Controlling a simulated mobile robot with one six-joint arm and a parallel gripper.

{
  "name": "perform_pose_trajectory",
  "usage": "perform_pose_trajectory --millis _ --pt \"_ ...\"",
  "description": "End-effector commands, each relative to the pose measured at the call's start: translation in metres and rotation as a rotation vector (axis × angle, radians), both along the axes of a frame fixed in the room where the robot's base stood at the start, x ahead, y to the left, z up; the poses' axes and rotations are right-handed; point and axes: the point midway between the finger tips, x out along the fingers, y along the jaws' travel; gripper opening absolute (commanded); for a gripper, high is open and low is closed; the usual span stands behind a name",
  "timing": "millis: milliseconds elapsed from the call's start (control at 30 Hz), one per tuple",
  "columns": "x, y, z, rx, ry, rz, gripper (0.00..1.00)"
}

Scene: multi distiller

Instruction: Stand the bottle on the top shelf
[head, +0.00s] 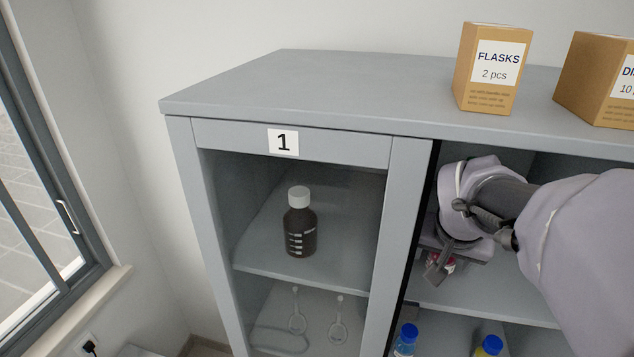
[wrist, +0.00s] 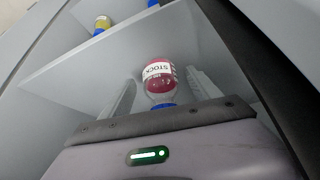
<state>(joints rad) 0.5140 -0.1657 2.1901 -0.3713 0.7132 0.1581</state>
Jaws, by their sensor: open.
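A bottle (wrist: 159,76) with red contents, a white label reading STOCK and a blue cap shows in the wrist view. It lies between the two spread fingers of my gripper (wrist: 161,80), with visible room on the right side. In the head view my gripper (head: 440,266) is inside the right bay, above its upper shelf (head: 480,300), and hides most of this bottle; only a bit of red shows. The left bay, marked 1, has a top shelf (head: 345,278). A dark brown bottle (head: 300,232) with a white cap stands upright there.
A divider post (head: 402,215) separates the bays. A FLASKS box (head: 488,75) and another box (head: 598,80) stand on the cabinet top. Glassware (head: 298,318) is on the lower left shelf.

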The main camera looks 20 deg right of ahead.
Motion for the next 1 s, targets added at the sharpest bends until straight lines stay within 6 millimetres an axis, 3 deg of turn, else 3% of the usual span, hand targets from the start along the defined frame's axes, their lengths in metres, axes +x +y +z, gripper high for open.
perform_pose_trajectory --millis 200,433,1000 --pt "-0.037 0.034 -0.002 -0.003 -0.003 0.002 0.71" --pt "-0.066 0.06 -0.001 -0.001 -0.003 0.003 0.71" --pt "-0.075 0.067 0.0 -0.001 -0.001 0.0 0.71"
